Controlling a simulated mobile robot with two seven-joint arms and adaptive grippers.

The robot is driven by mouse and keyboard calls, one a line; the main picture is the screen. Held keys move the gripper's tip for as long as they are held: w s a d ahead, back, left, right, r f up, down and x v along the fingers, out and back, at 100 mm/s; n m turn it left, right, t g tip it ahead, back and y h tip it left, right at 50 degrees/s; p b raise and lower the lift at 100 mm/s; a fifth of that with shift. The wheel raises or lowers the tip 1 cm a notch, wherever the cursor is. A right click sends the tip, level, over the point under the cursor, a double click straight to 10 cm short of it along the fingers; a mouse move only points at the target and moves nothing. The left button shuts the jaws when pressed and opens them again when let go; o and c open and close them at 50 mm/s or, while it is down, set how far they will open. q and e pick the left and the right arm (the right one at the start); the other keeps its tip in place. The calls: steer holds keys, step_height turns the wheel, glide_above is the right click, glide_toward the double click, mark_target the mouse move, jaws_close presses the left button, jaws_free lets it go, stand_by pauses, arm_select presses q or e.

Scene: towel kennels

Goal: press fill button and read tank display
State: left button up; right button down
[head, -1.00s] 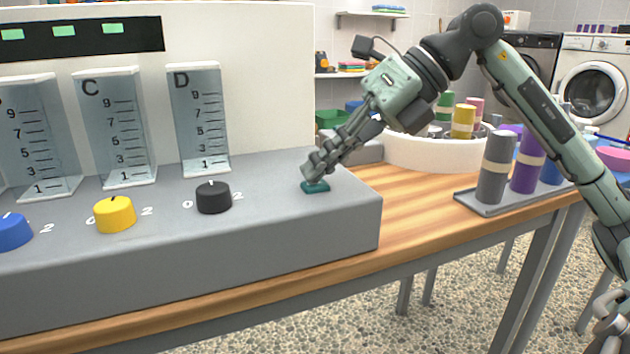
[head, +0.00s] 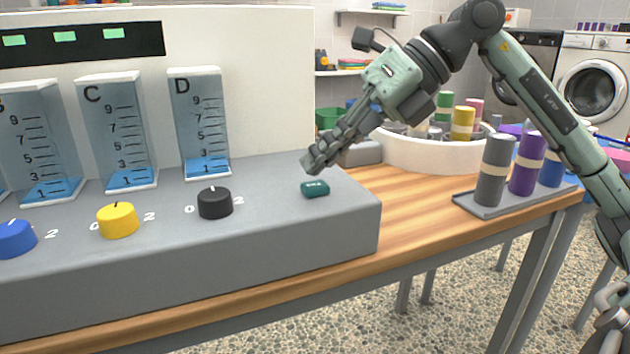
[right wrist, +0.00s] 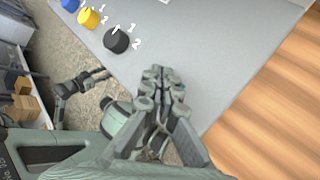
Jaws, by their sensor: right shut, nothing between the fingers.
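The teal fill button (head: 315,188) sits at the right end of the grey console (head: 300,240). My right gripper (head: 312,162) is shut and empty just above the button, with a small gap. In the right wrist view its closed fingers (right wrist: 163,80) hide most of the button. Tanks C (head: 117,130) and D (head: 199,120), and the one at the left edge (head: 38,140), have blue liquid at the bottom, around the lowest mark. The black display strip (head: 80,40) has several lit green squares.
Black (head: 214,202), yellow (head: 118,220) and blue (head: 15,238) knobs line the console front. A white round basin (head: 430,155) of rolled towels and a grey tray (head: 490,208) with towel rolls stand to the right. Wooden table (head: 410,225) between them is bare.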

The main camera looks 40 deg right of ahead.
mark_target(322, 185)
steer(key=shift+r+p, duration=2.05)
steer(key=shift+r, duration=0.45)
